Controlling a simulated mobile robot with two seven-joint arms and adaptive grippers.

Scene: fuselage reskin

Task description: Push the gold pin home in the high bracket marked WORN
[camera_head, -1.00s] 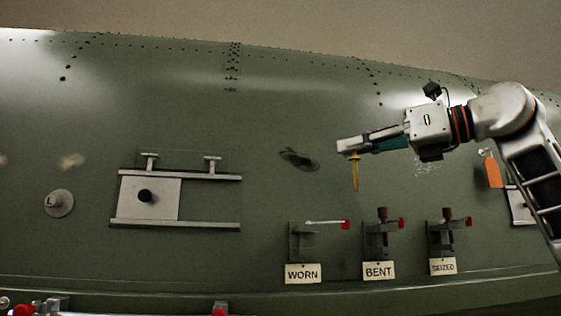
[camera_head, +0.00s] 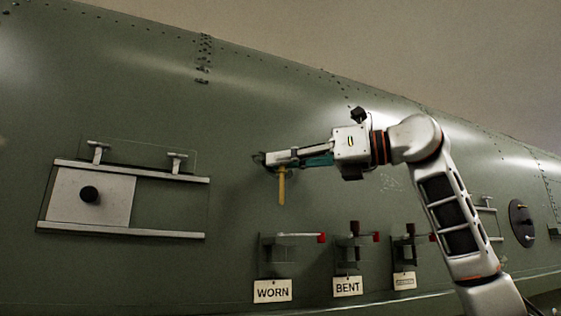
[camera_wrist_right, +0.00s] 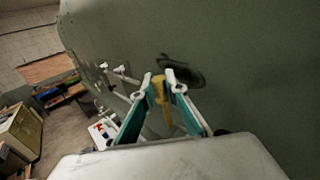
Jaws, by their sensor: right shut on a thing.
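The gold pin (camera_head: 282,187) hangs upright from my right gripper (camera_head: 272,160), which is shut on its upper end. In the right wrist view, the pin (camera_wrist_right: 161,92) shows between the two fingertips. The WORN bracket (camera_head: 277,254) stands on the green fuselage skin, with a red-tipped lever reaching right at its top and its white WORN sign (camera_head: 272,290) below. The pin is apart from the bracket and shows above it in the head view. Whether it is lined up in depth cannot be told. My left gripper is out of view.
The BENT bracket (camera_head: 353,255) and a third bracket (camera_head: 404,250) stand to the right, partly near my right arm. A railed panel with a black knob (camera_head: 89,194) is at the left. The skin above the brackets is fairly clear.

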